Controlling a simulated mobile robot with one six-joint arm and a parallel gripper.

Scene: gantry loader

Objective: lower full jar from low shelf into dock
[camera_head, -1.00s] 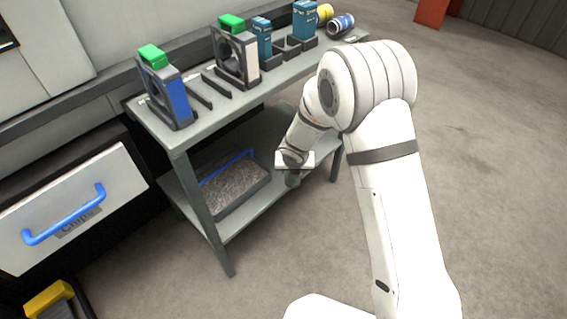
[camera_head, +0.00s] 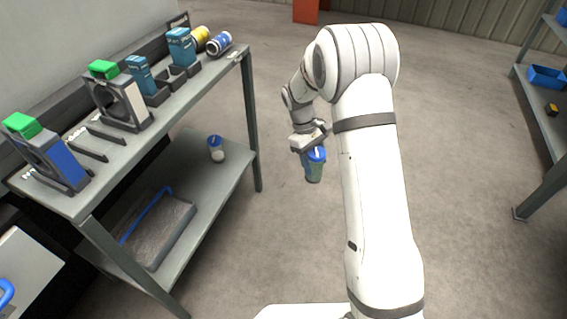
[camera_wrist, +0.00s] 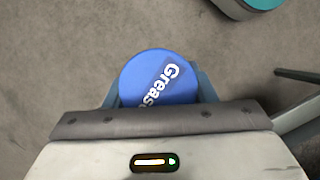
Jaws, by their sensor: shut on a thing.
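My gripper (camera_head: 310,153) is shut on a jar (camera_head: 315,172) with a blue lid and a greenish body. It holds the jar upright in open air, right of the grey table. In the wrist view the jar's blue lid (camera_wrist: 158,78) reads "Grease", partly cut off, and sits between the fingers. A second jar (camera_head: 216,150), blue-lidded with a pale lower part, stands on the low shelf (camera_head: 226,172). Dark grey empty holders (camera_head: 173,80) sit on the table top between teal boxes. I cannot tell whether one of these is the dock.
The table top (camera_head: 120,150) carries green-topped frames (camera_head: 117,100), teal boxes (camera_head: 182,48) and cans lying on their sides (camera_head: 219,43). A tray (camera_head: 172,240) lies on the low shelf. Another shelf unit with a blue bin (camera_head: 546,77) stands far right. The floor between is clear.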

